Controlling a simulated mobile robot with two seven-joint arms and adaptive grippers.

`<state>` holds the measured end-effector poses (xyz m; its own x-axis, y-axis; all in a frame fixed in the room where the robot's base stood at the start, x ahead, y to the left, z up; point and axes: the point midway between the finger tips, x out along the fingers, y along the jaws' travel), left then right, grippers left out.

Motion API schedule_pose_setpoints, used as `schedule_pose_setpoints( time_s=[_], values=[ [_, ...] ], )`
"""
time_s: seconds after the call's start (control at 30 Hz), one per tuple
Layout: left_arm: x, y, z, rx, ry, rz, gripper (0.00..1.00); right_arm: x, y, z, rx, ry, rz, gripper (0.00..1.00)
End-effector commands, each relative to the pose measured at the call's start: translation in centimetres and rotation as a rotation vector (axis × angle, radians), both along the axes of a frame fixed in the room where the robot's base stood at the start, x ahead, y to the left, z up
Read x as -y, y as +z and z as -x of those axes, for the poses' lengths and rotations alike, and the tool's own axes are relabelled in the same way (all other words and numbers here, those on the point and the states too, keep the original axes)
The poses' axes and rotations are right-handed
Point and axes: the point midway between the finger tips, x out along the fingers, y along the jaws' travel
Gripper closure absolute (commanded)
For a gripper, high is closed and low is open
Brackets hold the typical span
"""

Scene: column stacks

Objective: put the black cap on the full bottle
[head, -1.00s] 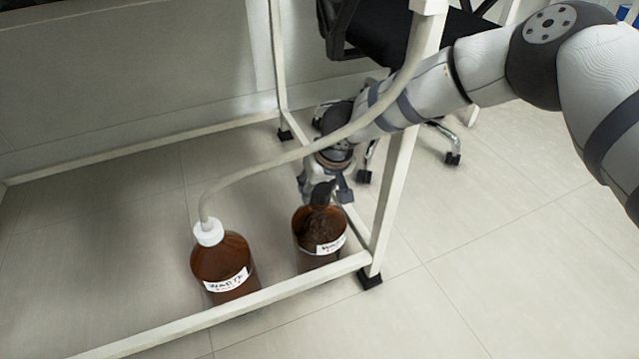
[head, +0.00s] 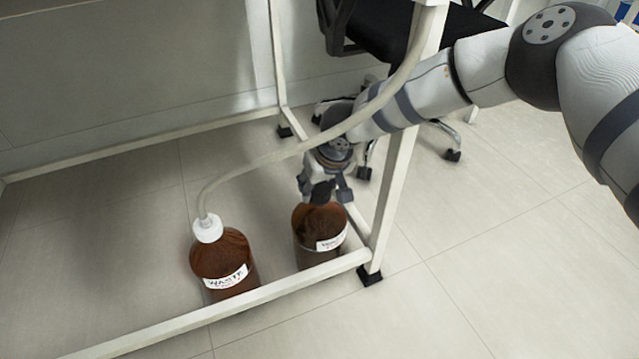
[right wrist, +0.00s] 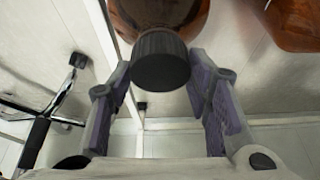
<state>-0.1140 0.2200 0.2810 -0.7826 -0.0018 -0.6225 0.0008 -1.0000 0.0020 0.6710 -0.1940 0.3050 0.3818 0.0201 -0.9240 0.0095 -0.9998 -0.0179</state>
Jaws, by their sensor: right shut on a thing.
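The black cap (right wrist: 161,60) is between the fingers of my right gripper (right wrist: 163,98) in the right wrist view. It sits at the neck of a brown bottle (right wrist: 160,12); I cannot tell if it is fully seated. In the head view the same bottle (head: 308,257), with a white handwritten label, stands upright on the floor. The cap (head: 321,193) shows at its top, with my right gripper (head: 324,190) shut around it from behind. How full the bottle is cannot be told clearly. My left gripper is not in view.
A second brown bottle (head: 222,262) stands to the left, with a white cap (head: 207,228) and a pale tube (head: 285,157) rising from it. A white frame rail (head: 225,307) runs in front of both bottles. A frame leg (head: 392,190) and black chair (head: 375,35) are close to my arm.

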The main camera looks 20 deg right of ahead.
Motion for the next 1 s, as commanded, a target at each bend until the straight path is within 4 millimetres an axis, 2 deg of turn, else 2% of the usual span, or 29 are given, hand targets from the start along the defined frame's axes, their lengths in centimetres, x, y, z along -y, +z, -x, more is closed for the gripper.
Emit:
schedule_pose_setpoints(
  time_s=[0.1, 0.13, 0.2, 0.57, 0.67, 0.9, 1.0],
  values=[
    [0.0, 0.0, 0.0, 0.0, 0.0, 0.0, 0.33, 0.0, 0.0, 0.0, 0.0, 0.0, 0.0, 0.68],
    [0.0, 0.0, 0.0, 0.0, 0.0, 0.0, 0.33, 0.0, 0.0, 0.0, 0.0, 0.0, 0.0, 0.48],
    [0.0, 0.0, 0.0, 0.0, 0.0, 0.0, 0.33, 0.0, 0.0, 0.0, 0.0, 0.0, 0.0, 0.32],
    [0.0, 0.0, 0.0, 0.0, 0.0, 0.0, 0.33, 0.0, 0.6, 0.2, 0.001, 0.001, -0.001, 0.32],
    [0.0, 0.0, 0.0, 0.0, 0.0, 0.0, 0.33, 0.1, 2.5, 0.9, 0.003, 0.002, 0.0, 0.32],
    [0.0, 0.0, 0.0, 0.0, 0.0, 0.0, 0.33, 0.2, 8.4, 3.3, 0.004, 0.0, -0.001, 0.32],
    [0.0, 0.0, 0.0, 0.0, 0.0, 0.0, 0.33, 0.2, 10.0, 4.1, 0.002, -0.001, -0.001, 0.32]
  ],
)
